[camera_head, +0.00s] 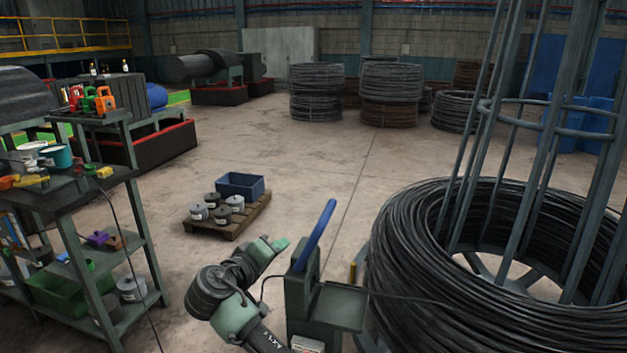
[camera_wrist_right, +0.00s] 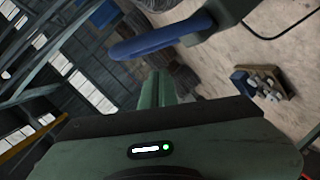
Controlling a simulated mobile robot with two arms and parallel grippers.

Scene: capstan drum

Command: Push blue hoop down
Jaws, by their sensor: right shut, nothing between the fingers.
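The blue hoop (camera_head: 315,234) stands up at a slant from the top of a grey-green box-like stand (camera_head: 303,292), left of the large wire coil. It also shows in the right wrist view (camera_wrist_right: 160,39), reaching in from the dark housing at the top. My right gripper (camera_head: 281,243) is just left of the hoop, its green fingers shut and empty. In the right wrist view the fingers (camera_wrist_right: 158,88) point toward the hoop's side, with the hoop above them in the picture. I cannot tell whether they touch. My left gripper is not in view.
A big black wire coil (camera_head: 415,260) on an upright frame fills the right side. A pallet (camera_head: 228,226) with a blue crate (camera_head: 240,186) and several spools lies on the floor beyond. A workbench (camera_head: 95,195) stands left. Open floor lies between.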

